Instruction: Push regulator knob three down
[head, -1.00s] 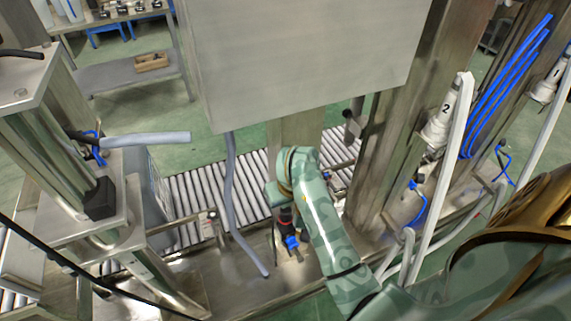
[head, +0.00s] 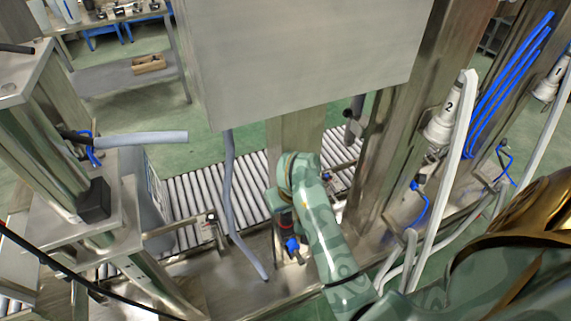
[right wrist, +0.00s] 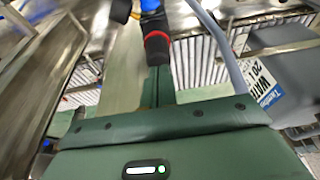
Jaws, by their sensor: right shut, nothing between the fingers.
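A regulator with a blue body (head: 292,244) stands low by the column base in the head view, partly covered by my right arm. In the right wrist view its black knob with a red ring (right wrist: 157,47) is just beyond my fingertips, with blue above it. No number three is readable on it. My right gripper (right wrist: 160,78) is shut and empty, with its fingers pointing at the knob. I cannot tell whether they touch. In the head view the gripper is hidden behind my green wrist. My left gripper is not in view.
A large grey metal box (head: 310,60) hangs above the wrist. A grey hose (head: 232,200) hangs left of the arm. A steel post (head: 405,120) and a white fitting marked 2 (head: 440,125) stand to the right. A roller conveyor (head: 205,195) runs behind.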

